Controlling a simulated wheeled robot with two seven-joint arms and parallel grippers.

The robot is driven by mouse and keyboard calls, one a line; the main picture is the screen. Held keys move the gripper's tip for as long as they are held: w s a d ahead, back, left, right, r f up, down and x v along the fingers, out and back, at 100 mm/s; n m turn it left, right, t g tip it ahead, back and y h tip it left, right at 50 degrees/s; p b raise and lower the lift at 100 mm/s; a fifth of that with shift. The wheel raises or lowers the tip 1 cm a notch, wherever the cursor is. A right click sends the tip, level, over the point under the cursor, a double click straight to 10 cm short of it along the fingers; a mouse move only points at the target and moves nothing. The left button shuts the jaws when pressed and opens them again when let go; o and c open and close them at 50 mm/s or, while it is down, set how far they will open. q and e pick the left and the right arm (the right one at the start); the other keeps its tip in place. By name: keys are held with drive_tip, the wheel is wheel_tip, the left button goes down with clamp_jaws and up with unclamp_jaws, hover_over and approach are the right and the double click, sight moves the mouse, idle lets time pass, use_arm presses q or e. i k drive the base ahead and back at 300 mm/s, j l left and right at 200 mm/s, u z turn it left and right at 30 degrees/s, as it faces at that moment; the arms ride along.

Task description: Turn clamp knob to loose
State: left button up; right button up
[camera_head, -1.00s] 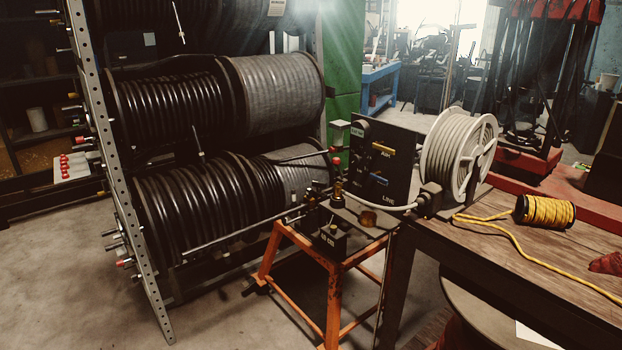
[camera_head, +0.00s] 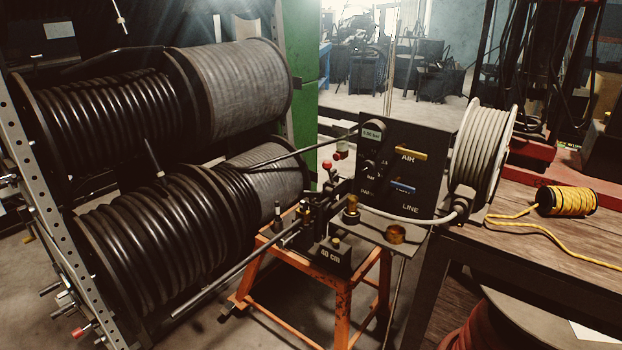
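The hose crimper (camera_head: 325,255) sits on an orange metal stand (camera_head: 342,318) in the middle of the view. A brass knob on a dark post (camera_head: 351,207) stands upright on it. I cannot tell for certain that it is the clamp knob, or how it is turned. A red ball-ended lever (camera_head: 327,166) rises behind. A black panel (camera_head: 405,165) with yellow and blue handles and a gauge stands behind to the right. A block at the front reads "60 cm". Neither of my grippers is in view.
Large reels of black hose (camera_head: 150,230) fill the rack on the left. Long metal bars reach left from the crimper. A wooden table (camera_head: 560,245) on the right holds a white hose reel (camera_head: 482,160) and a yellow cord spool (camera_head: 567,201). Concrete floor shows in front of the stand.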

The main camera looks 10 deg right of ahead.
sight(312, 196)
drive_tip(key=i+j+z, duration=0.15)
drive_tip(key=i, duration=0.4)
drive_tip(key=i+j+z, duration=0.15)
drive_tip(key=i, duration=0.35)
